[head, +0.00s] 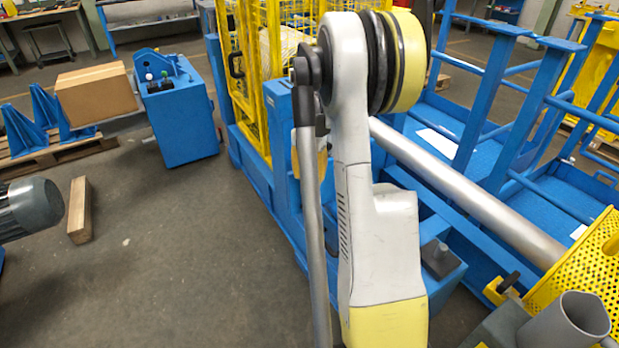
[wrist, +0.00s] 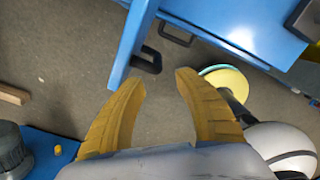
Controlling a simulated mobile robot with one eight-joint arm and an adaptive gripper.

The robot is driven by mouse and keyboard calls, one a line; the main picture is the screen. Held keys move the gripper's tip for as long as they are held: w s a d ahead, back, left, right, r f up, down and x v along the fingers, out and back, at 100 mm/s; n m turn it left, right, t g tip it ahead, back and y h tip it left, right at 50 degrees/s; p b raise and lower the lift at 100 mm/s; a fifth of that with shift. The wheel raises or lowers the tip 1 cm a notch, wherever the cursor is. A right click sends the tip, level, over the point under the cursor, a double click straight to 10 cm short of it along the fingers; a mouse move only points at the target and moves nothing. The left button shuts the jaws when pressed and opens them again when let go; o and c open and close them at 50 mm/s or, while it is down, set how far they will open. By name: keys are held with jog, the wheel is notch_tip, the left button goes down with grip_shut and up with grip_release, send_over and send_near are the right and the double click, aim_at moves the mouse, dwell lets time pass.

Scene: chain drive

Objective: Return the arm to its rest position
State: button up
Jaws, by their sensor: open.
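My gripper (wrist: 160,85) shows in the wrist view as two yellow ridged fingers spread apart. It is open, with nothing between the fingers but grey floor and part of a blue frame (wrist: 132,45) beyond them. In the head view my white and yellow arm stands upright in the middle, in front of the blue machine frame (head: 282,215). The gripper's fingers cannot be made out in the head view.
A yellow mesh guard (head: 247,70) stands behind my arm. A blue cabinet (head: 183,125), a cardboard box (head: 95,93), a wooden block (head: 79,210) and a grey motor (head: 30,208) are at left. A grey shaft (head: 470,195) runs to the right. Floor at lower left is clear.

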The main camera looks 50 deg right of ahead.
jog(key=shift+a, duration=0.1)
jog(key=a+r+m+t+h, duration=0.1)
jog(key=a+r+m, duration=0.4)
jog(key=a, duration=0.5)
jog(key=a+r+m+t, duration=0.2)
jog(key=a+r+m, duration=0.2)
jog(key=a+r, duration=0.4)
jog(key=s+a+m+t, duration=0.2)
jog(key=s+a+m, duration=0.4)
jog(key=a, duration=0.3)
jog(key=s+a+m+t+y, duration=0.1)
jog(key=s+a+m+t, duration=0.1)
jog(key=s+a+m, duration=0.4)
jog(key=a, duration=0.4)
jog(key=shift+s, duration=0.15)
